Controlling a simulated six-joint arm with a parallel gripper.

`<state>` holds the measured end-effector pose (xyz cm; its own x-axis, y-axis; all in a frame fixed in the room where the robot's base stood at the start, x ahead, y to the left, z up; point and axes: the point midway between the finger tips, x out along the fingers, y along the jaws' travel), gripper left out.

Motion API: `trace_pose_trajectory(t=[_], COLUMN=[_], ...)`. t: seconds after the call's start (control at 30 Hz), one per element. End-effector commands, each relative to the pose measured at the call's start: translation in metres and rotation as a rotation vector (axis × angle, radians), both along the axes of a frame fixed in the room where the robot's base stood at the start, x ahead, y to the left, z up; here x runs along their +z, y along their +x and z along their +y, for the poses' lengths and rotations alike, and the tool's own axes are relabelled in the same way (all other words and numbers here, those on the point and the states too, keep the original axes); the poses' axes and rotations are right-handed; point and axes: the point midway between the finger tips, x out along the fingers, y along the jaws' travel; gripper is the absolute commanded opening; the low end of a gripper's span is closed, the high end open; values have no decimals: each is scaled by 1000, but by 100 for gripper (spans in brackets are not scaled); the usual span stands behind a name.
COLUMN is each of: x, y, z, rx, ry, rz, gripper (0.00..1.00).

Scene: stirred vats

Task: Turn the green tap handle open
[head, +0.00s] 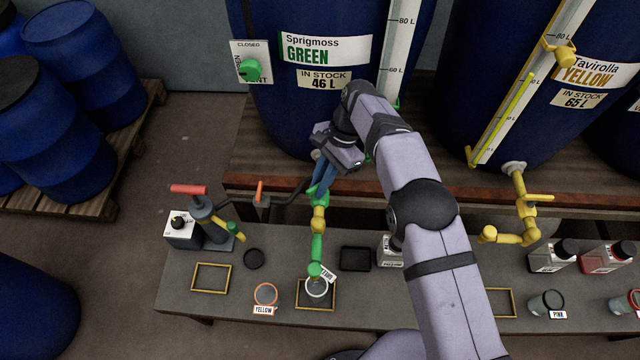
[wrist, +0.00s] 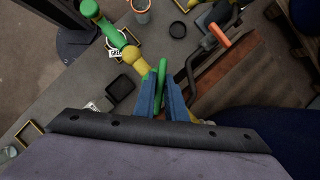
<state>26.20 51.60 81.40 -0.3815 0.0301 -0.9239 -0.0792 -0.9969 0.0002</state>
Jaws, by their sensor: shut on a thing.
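The green tap (head: 317,248) hangs in front of the blue vat (head: 290,115) labelled Sprigmoss GREEN; it has green pipe parts and a yellow middle. Its spout points down over a clear cup (head: 317,290) with a tag. My gripper (head: 322,190) is at the tap's upper end, its blue fingers pointing down. In the wrist view the green handle (wrist: 162,72) stands between the two blue fingers of my gripper (wrist: 162,88), which are shut on it. The handle's exact angle to the pipe is hard to tell, and the fingers hide part of it.
A grey pump with a red handle (head: 189,189) and an orange-handled pipe (head: 260,190) stand left of the tap. A black tray (head: 355,259) and a YELLOW-tagged cup (head: 265,294) flank the spout. A yellow tap (head: 525,215) is further right. A green vent knob (head: 250,70) is on the vat's placard.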

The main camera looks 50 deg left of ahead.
Motion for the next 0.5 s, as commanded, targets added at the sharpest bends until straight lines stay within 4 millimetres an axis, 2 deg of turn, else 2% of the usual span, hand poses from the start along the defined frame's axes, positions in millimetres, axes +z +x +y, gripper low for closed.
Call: trace_pose_trajectory(t=[0.5], x=[0], y=[0], z=[0], rx=[89], ry=[0], rz=[0], gripper=[0])
